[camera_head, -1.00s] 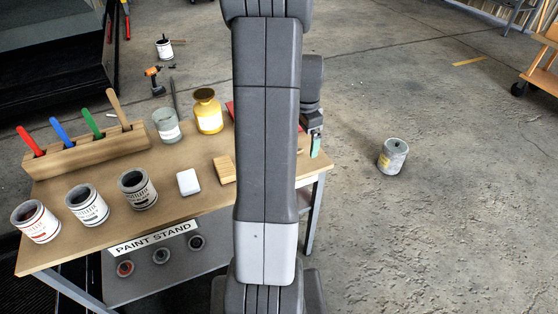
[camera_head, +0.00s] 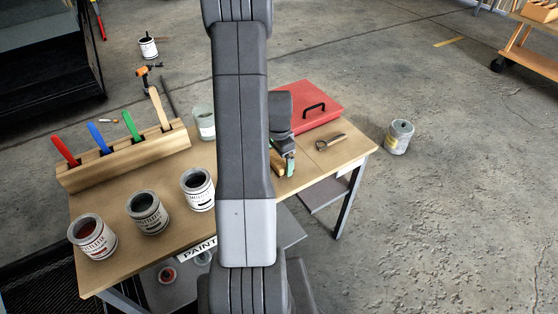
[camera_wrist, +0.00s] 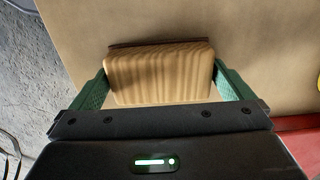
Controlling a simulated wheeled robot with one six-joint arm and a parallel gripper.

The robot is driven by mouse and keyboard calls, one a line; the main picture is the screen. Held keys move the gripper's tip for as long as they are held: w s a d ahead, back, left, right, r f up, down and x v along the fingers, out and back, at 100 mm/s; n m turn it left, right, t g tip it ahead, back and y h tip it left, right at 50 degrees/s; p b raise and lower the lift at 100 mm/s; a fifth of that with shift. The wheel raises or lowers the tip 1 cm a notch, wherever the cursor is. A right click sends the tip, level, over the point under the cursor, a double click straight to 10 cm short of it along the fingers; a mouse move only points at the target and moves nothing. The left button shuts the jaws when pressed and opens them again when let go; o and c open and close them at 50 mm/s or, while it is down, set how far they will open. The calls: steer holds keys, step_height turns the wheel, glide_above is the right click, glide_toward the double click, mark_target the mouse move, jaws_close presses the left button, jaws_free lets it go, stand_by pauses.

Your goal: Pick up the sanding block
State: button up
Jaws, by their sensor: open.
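The sanding block (camera_wrist: 160,78) is a light wooden block with striped grain and a dark brown layer along its far edge. It lies on the tan table, and in the head view a small part of it (camera_head: 277,163) shows beside my arm. My gripper (camera_wrist: 159,68) is open, with one green finger to the left of the block and one to the right. The fingers reach along its sides. A narrow gap seems to show at each finger, but contact is hard to judge. In the head view my gripper (camera_head: 286,168) is low over the table, partly hidden by my arm.
A red case (camera_head: 305,107) and a small wooden-handled tool (camera_head: 330,142) lie right of my gripper. Several paint cans (camera_head: 147,212) and a rack of coloured handles (camera_head: 125,155) stand left. A glass jar (camera_head: 205,123) is partly behind my arm.

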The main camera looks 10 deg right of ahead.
mark_target(279, 157)
steer(key=shift+c, duration=0.2)
steer(key=c, duration=0.6)
step_height(279, 157, up, 10)
steer(key=shift+f, duration=0.1)
steer(key=o, duration=0.4)
steer(key=shift+c, duration=1.3)
